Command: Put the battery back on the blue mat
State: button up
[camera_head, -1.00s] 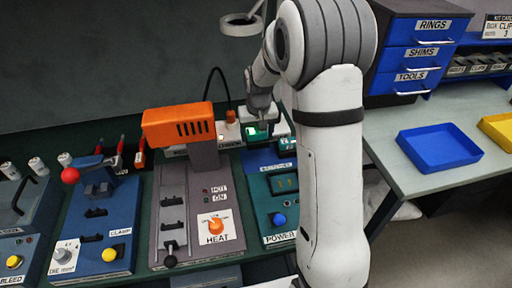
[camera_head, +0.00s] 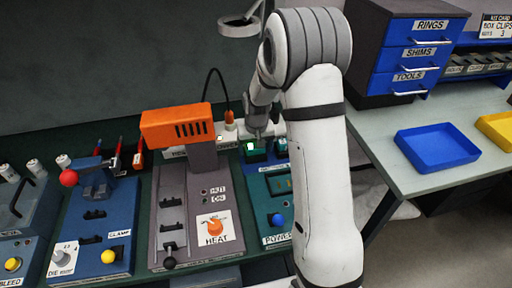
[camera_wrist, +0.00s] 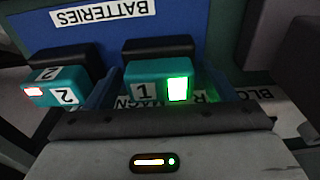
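A teal battery marked 1 (camera_wrist: 145,92), with a lit green window, stands at the blue mat (camera_wrist: 190,25) labelled BATTERIES in the wrist view. Its green light also shows in the head view (camera_head: 250,146). A second teal battery marked 2 (camera_wrist: 62,92), with a white, red-edged light, stands to its left in the wrist view. My gripper (camera_wrist: 158,92) has one finger on each side of battery 1, with small gaps showing, so it looks open around it. In the head view my gripper (camera_head: 257,133) is low over the batteries. Battery 1's underside is hidden.
The orange heat press (camera_head: 178,126) stands close to the left of my gripper. The power station (camera_head: 280,205) lies in front of the batteries. A blue tray (camera_head: 437,147) and a drawer cabinet (camera_head: 410,55) are on the right bench.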

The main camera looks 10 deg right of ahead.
jog(key=shift+o, duration=1.2)
jog(key=shift+r, duration=0.15)
notch_tip(320, 180, up, 12)
jog(key=s, duration=0.1)
jog(key=s+r, duration=0.3)
jog(key=s, duration=1)
jog(key=s+r+t, duration=0.1)
jog(key=s+r, duration=0.2)
jog(key=s, duration=1)
jog(key=shift+s+d+r, duration=0.15)
jog(key=shift+s+d, duration=0.1)
jog(key=shift+s, duration=0.15)
